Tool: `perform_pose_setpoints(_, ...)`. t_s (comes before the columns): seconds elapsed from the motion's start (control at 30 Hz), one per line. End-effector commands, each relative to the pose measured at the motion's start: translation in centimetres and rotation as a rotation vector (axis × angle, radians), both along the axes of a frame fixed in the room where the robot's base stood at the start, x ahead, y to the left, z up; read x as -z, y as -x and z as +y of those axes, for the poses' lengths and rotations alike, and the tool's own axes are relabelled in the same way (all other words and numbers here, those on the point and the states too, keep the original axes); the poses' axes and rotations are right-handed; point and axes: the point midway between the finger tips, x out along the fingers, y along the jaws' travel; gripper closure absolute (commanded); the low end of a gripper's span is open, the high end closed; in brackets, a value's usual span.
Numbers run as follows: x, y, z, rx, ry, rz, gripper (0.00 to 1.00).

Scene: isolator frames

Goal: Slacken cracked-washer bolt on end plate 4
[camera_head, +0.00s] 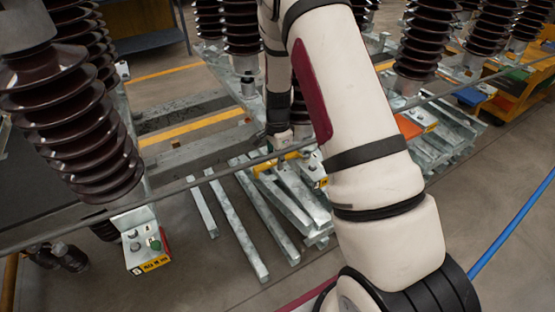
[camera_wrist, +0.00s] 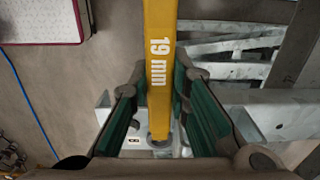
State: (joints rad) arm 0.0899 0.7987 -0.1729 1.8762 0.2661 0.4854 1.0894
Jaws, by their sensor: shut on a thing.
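My gripper (camera_wrist: 160,88) is shut on a yellow wrench marked 19 mm (camera_wrist: 159,50), its green-padded fingers on either side of it. The wrench's lower end lies over a pale metal plate (camera_wrist: 104,104) in the wrist view, near a grey round part that may be a bolt head or washer; whether it sits on the bolt cannot be told. In the head view the yellow wrench (camera_head: 278,160) shows below my wrist, over an end plate mostly hidden by my arm. Another end plate (camera_head: 134,249) at lower left carries bolts, a green part and a yellow label. No washer crack is discernible.
Brown ribbed insulators (camera_head: 75,125) stand at left and along the back. A thin dark rod (camera_head: 100,212) crosses the head view. Galvanised bars (camera_head: 240,232) lie on the floor. A yellow cart (camera_head: 530,75) and a blue hose (camera_head: 508,230) are at right.

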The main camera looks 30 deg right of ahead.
Motion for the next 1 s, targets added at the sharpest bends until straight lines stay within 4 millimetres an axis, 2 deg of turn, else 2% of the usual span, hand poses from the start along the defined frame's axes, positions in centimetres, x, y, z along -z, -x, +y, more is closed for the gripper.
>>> perform_pose_setpoints(0.7, 1.6, 0.0, 0.0, 0.000, 0.000, 0.000, 1.00)
perform_pose_setpoints(1.0, 1.7, 0.0, 0.0, 0.000, 0.000, -0.001, 1.00)
